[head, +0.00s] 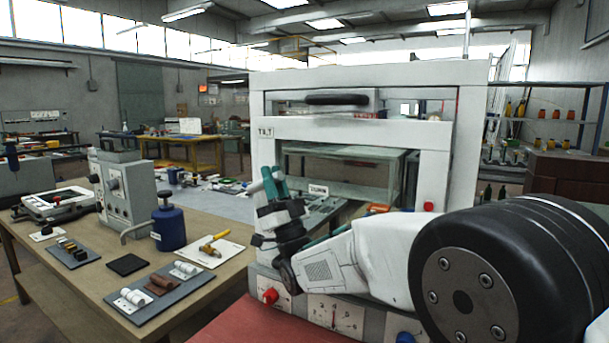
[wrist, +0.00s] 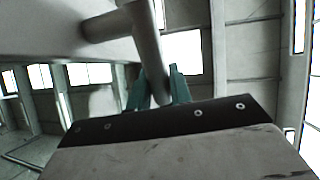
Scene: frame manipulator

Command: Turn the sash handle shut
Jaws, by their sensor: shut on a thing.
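My gripper (head: 274,184) has teal fingers and a dark body, and is shut on the handle. Its fingers also show in the wrist view (wrist: 158,92), one on each side of the bar. My gripper hides part of the handle in the head view.
The white outer frame (head: 265,95) surrounds the sash, with a black grip (head: 337,99) at its top. A red knob (head: 270,296) and a dial (head: 335,316) sit below. A wooden bench (head: 60,220) on the left holds a blue canister (head: 168,228) and parts.

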